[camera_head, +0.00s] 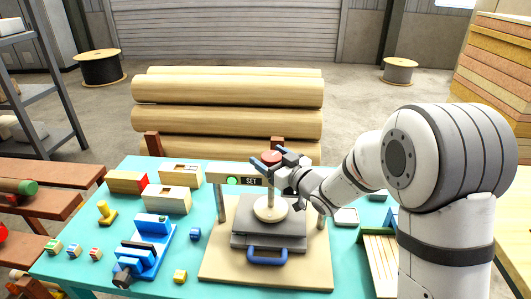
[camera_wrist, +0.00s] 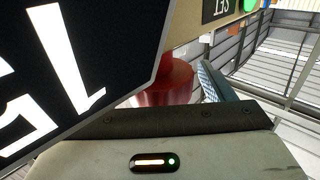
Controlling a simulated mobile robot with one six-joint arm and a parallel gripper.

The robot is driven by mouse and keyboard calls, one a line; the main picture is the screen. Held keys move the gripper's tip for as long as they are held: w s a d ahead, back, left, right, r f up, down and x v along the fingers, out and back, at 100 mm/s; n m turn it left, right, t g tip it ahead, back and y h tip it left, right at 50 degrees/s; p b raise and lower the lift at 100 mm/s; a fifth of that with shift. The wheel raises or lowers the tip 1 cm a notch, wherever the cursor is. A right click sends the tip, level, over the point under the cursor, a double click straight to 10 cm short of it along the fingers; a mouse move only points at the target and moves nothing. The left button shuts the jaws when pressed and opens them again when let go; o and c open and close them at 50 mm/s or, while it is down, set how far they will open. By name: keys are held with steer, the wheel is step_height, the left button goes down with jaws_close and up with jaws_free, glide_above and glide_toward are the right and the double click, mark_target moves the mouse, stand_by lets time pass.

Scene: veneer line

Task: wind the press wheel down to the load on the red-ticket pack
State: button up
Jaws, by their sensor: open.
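The press stands on a pale wooden base (camera_head: 222,272) in the middle of the turquoise table. Its red wheel (camera_head: 271,157) is at the top, above the crossbeam; it also shows in the wrist view as a red cylinder (camera_wrist: 168,84). A round pale plate (camera_head: 270,210) sits at the grey stack (camera_head: 268,238) with a blue handle (camera_head: 267,257) in front. A sign reading SET (camera_head: 251,181) is beside a lit green lamp (camera_head: 233,181). My gripper (camera_head: 274,160) is open at the wheel, blue fingers around or beside it; contact is unclear. I see no red ticket on the stack.
Left on the table are a red-ended wooden box (camera_head: 128,182), other pale boxes (camera_head: 167,198), a blue clamp-like tool (camera_head: 146,247), a yellow peg (camera_head: 106,212) and small blocks. A slatted tray (camera_head: 379,258) stands right. A dark lettered panel (camera_wrist: 75,60) blocks much of the wrist view.

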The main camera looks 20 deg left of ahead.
steer(key=shift+w+a, duration=0.35)
steer(key=shift+a, duration=0.3)
steer(key=c, duration=1)
steer(key=shift+o, duration=0.2)
steer(key=shift+f+b, duration=0.2)
steer(key=shift+b, duration=0.35)
steer(key=shift+r+m+t+h+b, duration=0.15)
steer(key=shift+m+t+h+b, duration=0.25)
steer(key=shift+b, duration=0.35)
steer(key=shift+w, duration=0.1)
steer(key=o, duration=1)
steer(key=shift+c, duration=0.2)
